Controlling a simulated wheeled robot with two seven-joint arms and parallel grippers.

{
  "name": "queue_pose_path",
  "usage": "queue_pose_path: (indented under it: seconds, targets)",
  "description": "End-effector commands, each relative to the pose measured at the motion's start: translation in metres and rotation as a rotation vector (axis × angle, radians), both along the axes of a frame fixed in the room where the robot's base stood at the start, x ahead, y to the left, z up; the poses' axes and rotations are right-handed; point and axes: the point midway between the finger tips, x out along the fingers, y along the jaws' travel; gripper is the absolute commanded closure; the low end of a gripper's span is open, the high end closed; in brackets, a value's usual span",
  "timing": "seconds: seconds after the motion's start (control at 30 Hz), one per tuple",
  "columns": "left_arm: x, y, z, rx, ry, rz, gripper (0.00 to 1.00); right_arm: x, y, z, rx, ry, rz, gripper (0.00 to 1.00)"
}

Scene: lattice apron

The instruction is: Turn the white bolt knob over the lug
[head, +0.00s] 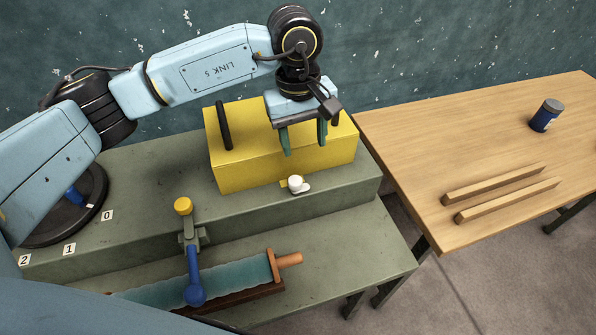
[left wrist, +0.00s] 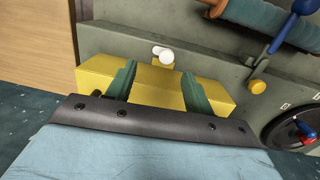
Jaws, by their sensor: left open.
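The white bolt knob (head: 295,183) sits low at the front of a yellow box (head: 240,170), beside a small yellow plate (head: 284,183). In the left wrist view the white knob (left wrist: 165,56) shows beyond the box, between my fingers in the picture. My left gripper (head: 305,146) hangs over the yellow box, behind and above the knob. Its green fingers are apart and nothing is between them. It also shows open in the left wrist view (left wrist: 155,85). I cannot make out a separate lug. My right gripper is not in view.
Black handles (head: 223,125) stand on the yellow box. A wooden table (head: 480,150) at right holds two bars and a blue jar (head: 546,116).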

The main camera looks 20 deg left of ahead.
Motion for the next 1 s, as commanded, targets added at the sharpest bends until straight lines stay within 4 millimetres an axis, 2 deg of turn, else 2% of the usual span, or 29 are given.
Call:
queue_pose_path:
  seconds: [0.03, 0.1, 0.23, 0.7, 0.83, 1.0]
  targets:
    - [0.004, 0.01, 0.002, 0.046, -0.01, -0.003, 0.48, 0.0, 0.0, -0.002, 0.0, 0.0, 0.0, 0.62]
    - [0.007, 0.019, 0.002, 0.083, -0.015, -0.007, 0.48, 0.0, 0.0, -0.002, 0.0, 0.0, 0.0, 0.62]
    - [0.007, 0.022, -0.009, 0.098, -0.015, -0.007, 0.48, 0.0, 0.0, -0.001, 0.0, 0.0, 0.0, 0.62]
    - [0.006, 0.02, -0.102, 0.093, -0.012, -0.006, 0.48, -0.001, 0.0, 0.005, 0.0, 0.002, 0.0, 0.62]
    - [0.007, 0.02, -0.119, 0.091, -0.013, -0.007, 0.48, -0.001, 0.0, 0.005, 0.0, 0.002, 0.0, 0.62]
    - [0.007, 0.02, -0.129, 0.091, -0.016, -0.007, 0.48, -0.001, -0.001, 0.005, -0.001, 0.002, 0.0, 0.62]
